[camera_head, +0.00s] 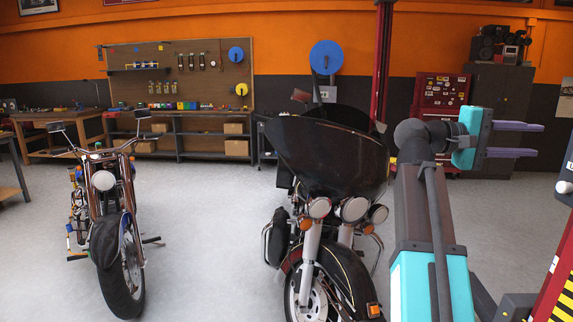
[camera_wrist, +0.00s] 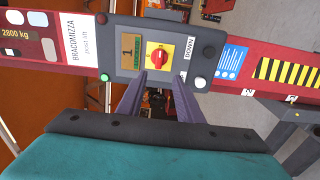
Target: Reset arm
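My gripper (camera_head: 538,140) is raised at the right of the head view, with its two purple fingers pointing right and a clear gap between them. In the wrist view the fingers of my gripper (camera_wrist: 160,90) are apart with nothing between them.
The panel sits on a red beam (camera_wrist: 50,40) with black-and-yellow stripes. A red post (camera_head: 556,285) stands at the right edge of the head view. A dark motorcycle (camera_head: 325,165) is left of my arm, another motorcycle (camera_head: 105,220) farther left. Grey floor (camera_head: 205,260) lies clear between them.

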